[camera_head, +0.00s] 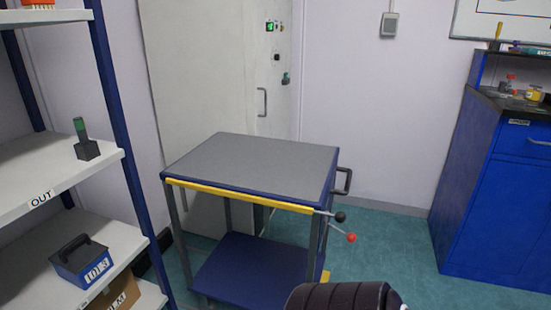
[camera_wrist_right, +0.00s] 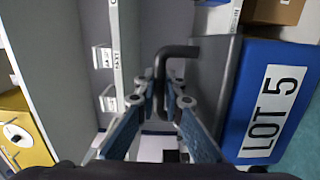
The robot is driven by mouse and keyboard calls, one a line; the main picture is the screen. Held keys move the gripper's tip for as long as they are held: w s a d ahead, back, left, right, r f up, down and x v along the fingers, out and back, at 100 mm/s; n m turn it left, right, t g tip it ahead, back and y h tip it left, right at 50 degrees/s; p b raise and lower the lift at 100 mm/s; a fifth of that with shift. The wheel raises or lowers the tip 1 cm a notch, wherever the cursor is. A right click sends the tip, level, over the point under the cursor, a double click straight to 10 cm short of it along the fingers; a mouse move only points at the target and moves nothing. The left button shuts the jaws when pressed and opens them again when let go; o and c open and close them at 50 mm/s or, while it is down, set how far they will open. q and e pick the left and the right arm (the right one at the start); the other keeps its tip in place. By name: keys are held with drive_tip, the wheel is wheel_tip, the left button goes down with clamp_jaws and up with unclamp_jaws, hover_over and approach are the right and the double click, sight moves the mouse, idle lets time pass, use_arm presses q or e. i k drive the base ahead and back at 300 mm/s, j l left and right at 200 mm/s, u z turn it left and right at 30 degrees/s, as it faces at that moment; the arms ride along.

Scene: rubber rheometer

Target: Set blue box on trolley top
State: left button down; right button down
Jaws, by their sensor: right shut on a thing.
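In the right wrist view, a blue box (camera_wrist_right: 240,118) with a white "LOT 5" label fills the right side. It has a dark grey lid and a black handle (camera_wrist_right: 180,52). My right gripper (camera_wrist_right: 168,92) is shut on this handle. The trolley (camera_head: 255,160) stands in the middle of the head view, with a bare grey top, a blue frame and a yellow front strip. The held box does not show in the head view. My left gripper is in neither view.
White shelves (camera_head: 62,172) at the left hold another dark-handled blue box (camera_head: 80,262), a small dark block with a green top (camera_head: 84,140) and a carton (camera_head: 118,292). A blue cabinet (camera_head: 490,190) stands at the right. Levers (camera_head: 340,217) stick out at the trolley's right front corner.

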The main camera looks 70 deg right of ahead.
sight(277, 161)
drive_tip(key=k+l+z, duration=0.15)
drive_tip(key=z, duration=0.3)
drive_tip(key=k+l+z, duration=0.1)
drive_tip(key=z, duration=0.3)
